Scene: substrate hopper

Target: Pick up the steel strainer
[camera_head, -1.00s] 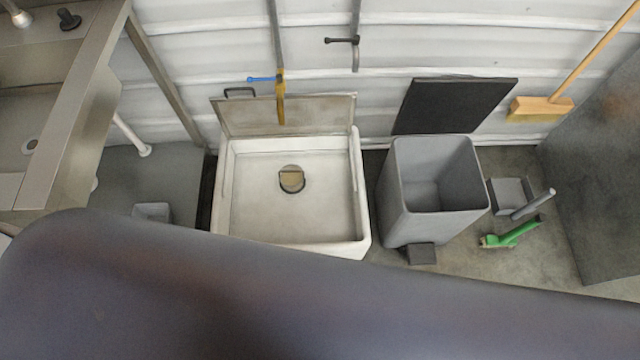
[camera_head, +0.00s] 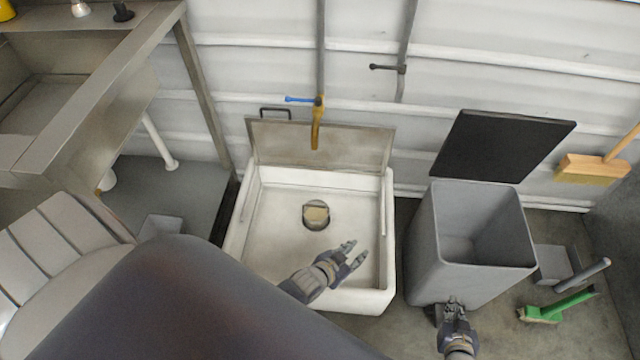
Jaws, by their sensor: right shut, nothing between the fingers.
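The steel strainer (camera_head: 307,223) is a small round dark-rimmed piece with a tan middle, on the floor of the white square basin (camera_head: 378,300). My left gripper (camera_head: 357,250) is over the front right part of the basin, with its fingers apart and nothing between them. It is in front and to the right of the strainer, clear of it in the picture. My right gripper (camera_head: 452,302) is in front of the grey bin, with its fingers together and empty. My large dark arm link covers the lower left.
A raised metal lid (camera_head: 350,147) stands behind the basin, with a yellow tap (camera_head: 316,128) in front of it. The open grey bin (camera_head: 428,240) is to the right. A green brush (camera_head: 570,304) and dustpan (camera_head: 552,263) lie beyond it. A steel counter (camera_head: 110,70) is at left.

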